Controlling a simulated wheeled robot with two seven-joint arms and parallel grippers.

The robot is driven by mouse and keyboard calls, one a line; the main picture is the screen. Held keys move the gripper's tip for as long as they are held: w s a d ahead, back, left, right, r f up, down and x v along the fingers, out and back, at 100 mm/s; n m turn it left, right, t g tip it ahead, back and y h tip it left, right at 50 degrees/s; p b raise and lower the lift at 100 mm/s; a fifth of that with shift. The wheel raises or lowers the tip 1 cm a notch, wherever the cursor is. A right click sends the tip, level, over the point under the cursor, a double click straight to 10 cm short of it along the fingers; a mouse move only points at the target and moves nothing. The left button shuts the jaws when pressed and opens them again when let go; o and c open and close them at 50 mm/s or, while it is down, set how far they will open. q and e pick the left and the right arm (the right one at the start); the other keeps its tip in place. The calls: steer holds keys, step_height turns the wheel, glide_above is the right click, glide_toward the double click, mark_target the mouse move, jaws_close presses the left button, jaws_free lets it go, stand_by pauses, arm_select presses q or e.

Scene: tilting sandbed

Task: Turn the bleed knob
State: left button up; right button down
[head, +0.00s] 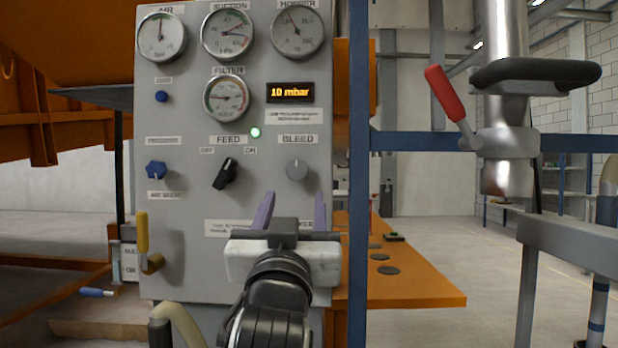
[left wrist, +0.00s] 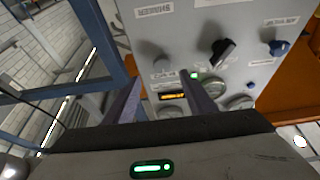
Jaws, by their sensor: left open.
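The bleed knob (head: 297,168) is a small round grey knob under the BLEED label, at the right of the grey control panel (head: 190,110). In the left wrist view the bleed knob (left wrist: 161,62) shows blurred, beyond the gap between my fingers. My left gripper (head: 293,207) is open and empty, its two purple-grey fingers upright in the picture, below the knob. It also shows in the left wrist view (left wrist: 161,88), with a finger on each side. No contact with the knob is visible. My right gripper is in neither view.
The black feed knob (head: 225,174) and a blue knob (head: 156,170) sit left of the bleed knob. A display (head: 290,92) reads 10 mbar. A yellow-handled lever (head: 142,234) juts out lower left. A blue post (head: 358,200) and an orange shelf (head: 420,285) stand right.

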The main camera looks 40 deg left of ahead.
mark_target(297, 170)
arm_select(q)
steer(key=x, duration=0.9)
steer(key=shift+s+r+p, duration=0.35)
steer(key=shift+x, duration=0.8)
steer(key=shift+f, duration=0.1)
